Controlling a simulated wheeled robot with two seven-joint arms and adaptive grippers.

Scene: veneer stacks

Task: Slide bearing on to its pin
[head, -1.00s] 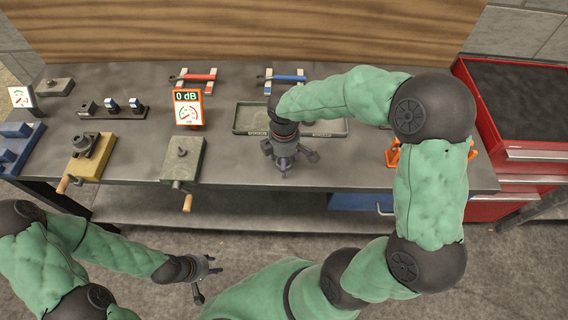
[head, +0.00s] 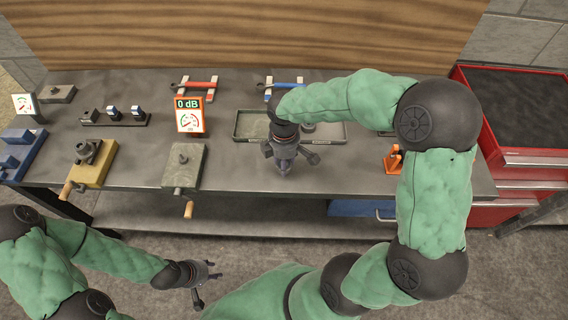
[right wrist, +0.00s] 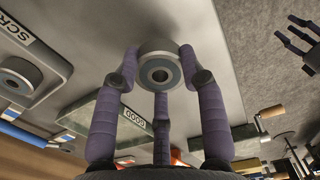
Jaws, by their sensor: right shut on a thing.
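My right gripper (head: 286,166) is over the workbench, in front of the two shallow trays. In the right wrist view its purple fingers (right wrist: 160,85) are closed around a grey ring-shaped bearing (right wrist: 159,70) with a dark central hole. The bearing is hidden by the hand in the head view. A short upright pin (head: 183,158) stands on a grey block fixture (head: 186,174) to the left of that gripper, with nothing around it. My left gripper (head: 207,283) is empty in front of the bench, its fingers spread; it also shows in the right wrist view (right wrist: 300,38).
The left tray (head: 247,135) reads GOOD in the wrist view; the other, marked SCRAP, holds a round part (right wrist: 20,74). A yellow fixture (head: 91,172), an orange 0 dB display (head: 189,116) and an orange stand (head: 394,160) share the bench. Red drawers (head: 530,160) stand at right.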

